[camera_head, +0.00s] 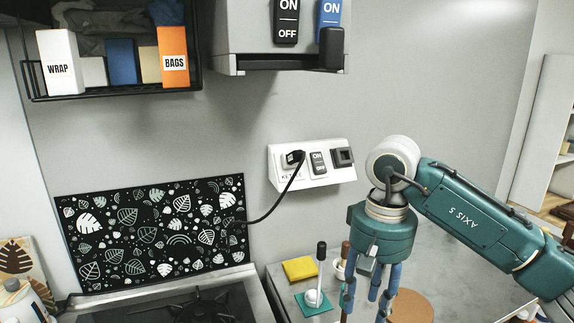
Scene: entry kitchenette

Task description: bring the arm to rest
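My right arm, teal with a white wrist joint, comes in from the right edge. Its gripper (367,298) points down over the grey counter (440,272), in front of the wall outlet panel's right side. Its fingers are spread apart, and I see nothing held between them; the lowest tips are near the bottom edge of the picture. My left gripper is not in view.
An outlet panel (326,174) holds a plug with a black cord. A stove (190,308) is left; a wire shelf (110,93) hangs above.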

